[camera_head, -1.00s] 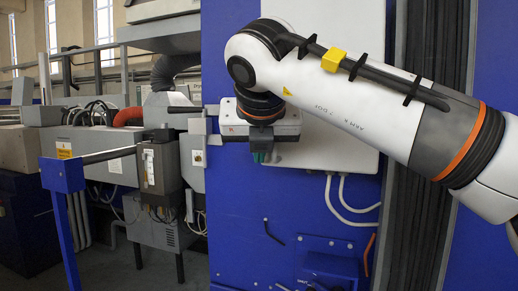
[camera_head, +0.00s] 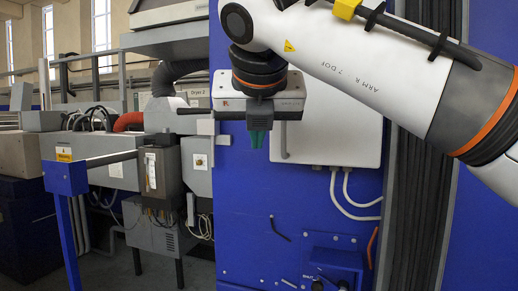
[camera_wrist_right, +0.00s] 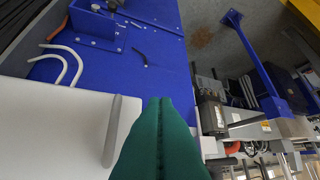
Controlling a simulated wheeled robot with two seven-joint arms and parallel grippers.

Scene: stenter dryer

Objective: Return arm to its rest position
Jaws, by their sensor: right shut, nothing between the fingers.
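My right gripper (camera_head: 257,138) hangs with its green fingers pointing down in front of the blue machine panel (camera_head: 250,215). Its fingers are shut together with nothing between them. In the right wrist view the green fingers (camera_wrist_right: 160,135) lie side by side along a thin seam. My white right arm (camera_head: 350,70) comes in from the right across the upper part of the head view. The white cabinet (camera_head: 330,140) is behind the gripper and partly hidden by the arm. My left gripper is not in view.
A grey bar handle (camera_head: 283,130) stands on the white cabinet close to the fingers. White cables (camera_head: 345,200) hang below it. A blue post with a rail (camera_head: 66,180) and a grey box (camera_head: 160,172) stand left. Open floor (camera_head: 110,265) shows at lower left.

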